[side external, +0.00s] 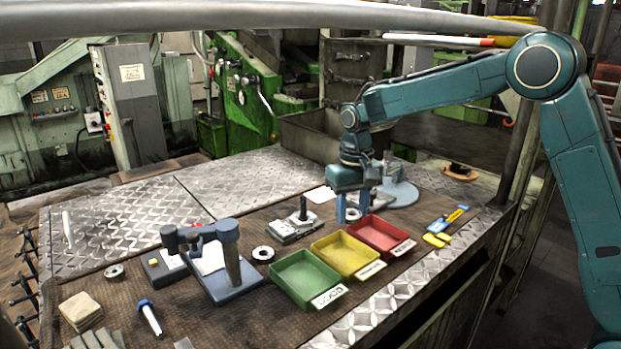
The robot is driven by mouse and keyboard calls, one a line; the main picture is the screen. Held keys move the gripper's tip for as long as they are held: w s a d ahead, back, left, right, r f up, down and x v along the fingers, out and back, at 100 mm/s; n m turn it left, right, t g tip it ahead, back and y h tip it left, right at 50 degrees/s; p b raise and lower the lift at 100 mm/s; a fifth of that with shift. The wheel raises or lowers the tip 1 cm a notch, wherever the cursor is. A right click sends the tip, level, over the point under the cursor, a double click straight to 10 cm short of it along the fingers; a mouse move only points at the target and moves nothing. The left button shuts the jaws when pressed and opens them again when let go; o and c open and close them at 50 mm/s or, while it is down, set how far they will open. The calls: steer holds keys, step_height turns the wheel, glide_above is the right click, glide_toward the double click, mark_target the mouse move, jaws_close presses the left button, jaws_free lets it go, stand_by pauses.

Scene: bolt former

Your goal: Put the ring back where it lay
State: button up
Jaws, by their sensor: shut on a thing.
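My gripper (353,216), with blue fingers, points down behind the red tray and is shut on a grey metal ring (353,214). The ring shows low between the fingers; I cannot tell whether it touches the table. A second ring (263,254) lies on the brown mat left of the green tray. A third ring (114,271) lies farther left on the mat. No marking shows which spot the held ring came from.
The red tray (402,248), yellow tray (340,275) and green tray (303,301) stand in front of my gripper. A block with an upright pin (297,228) is to its left, and a blue-grey stand (400,194) is behind right. A blue gauge fixture (230,262) stands farther left.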

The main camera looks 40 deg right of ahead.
steer(key=shift+s+d+f+m, duration=0.1)
steer(key=shift+s+f+m, duration=0.1)
steer(key=shift+s, duration=0.3)
steer(key=shift+s+d+f+m, duration=0.1)
steer(key=shift+s+f, duration=0.1)
steer(key=shift+s, duration=0.25)
steer(key=shift+w, duration=0.1)
steer(key=w+d, duration=0.1)
steer(key=w, duration=0.1)
steer(key=w+d+f, duration=0.1)
steer(key=w+d, duration=0.1)
steer(key=w, duration=0.1)
steer(key=w+d, duration=0.2)
steer(key=shift+w+f, duration=0.25)
steer(key=shift+f, duration=0.05)
steer(key=shift+f, duration=0.1)
steer(key=shift+f, duration=1.65)
steer(key=o, duration=1.1)
